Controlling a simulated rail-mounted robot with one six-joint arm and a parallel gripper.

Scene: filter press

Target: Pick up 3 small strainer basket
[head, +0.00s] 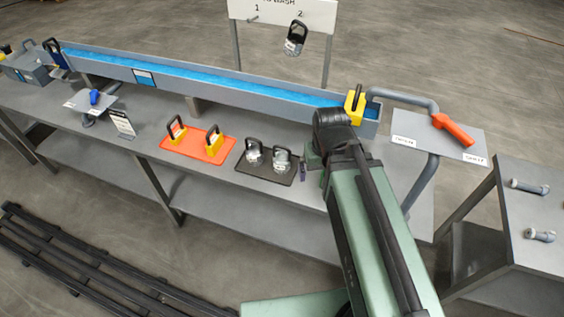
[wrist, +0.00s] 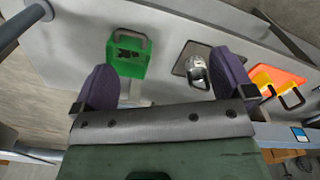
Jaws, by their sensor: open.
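Two small metal strainer baskets with dark handles, a left one (head: 254,156) and a right one (head: 282,160), stand on a black mat (head: 266,178) on the bench. The wrist view shows one basket (wrist: 196,70) on that mat, just left of the right finger. Another basket (head: 295,40) with a dark handle hangs at the board's "2". I cannot read a 3 on any basket. My gripper (wrist: 163,84) is open, its purple fingers wide apart with nothing between them. It is above the bench, right of the black mat; my arm mostly hides it in the head view.

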